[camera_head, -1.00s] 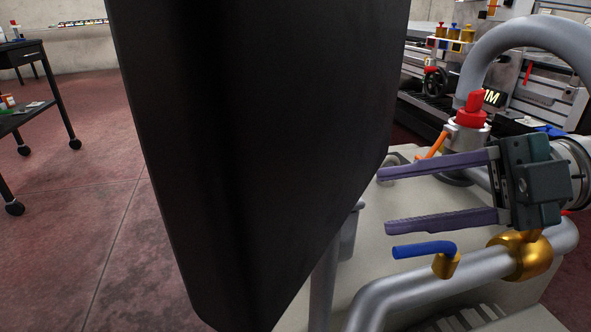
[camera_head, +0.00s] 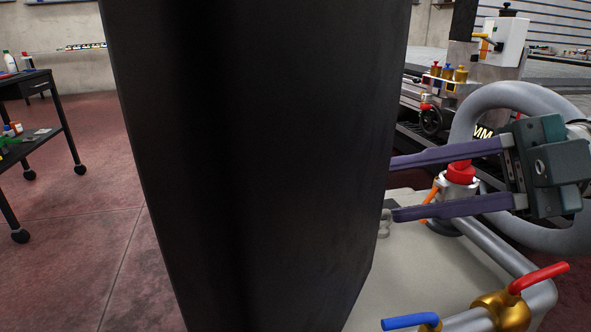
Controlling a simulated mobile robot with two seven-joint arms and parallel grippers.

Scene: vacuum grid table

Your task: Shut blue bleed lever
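The blue bleed lever (camera_head: 408,321) lies at the bottom right of the head view, pointing left from a small brass fitting (camera_head: 430,326) that the lower frame edge cuts off. My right gripper (camera_head: 395,188) is well above the lever in the picture and apart from it. Its two long purple fingers point left and are spread, with nothing held between them. They pass in front of the red-topped valve (camera_head: 461,172) and partly cover it. My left gripper is not in view.
A brass valve with a red lever (camera_head: 540,276) sits on the grey pipe right of the blue lever. A thick curved grey pipe (camera_head: 515,95) rises behind my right gripper. A large dark shape blocks the middle. A black cart (camera_head: 66,130) stands at left.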

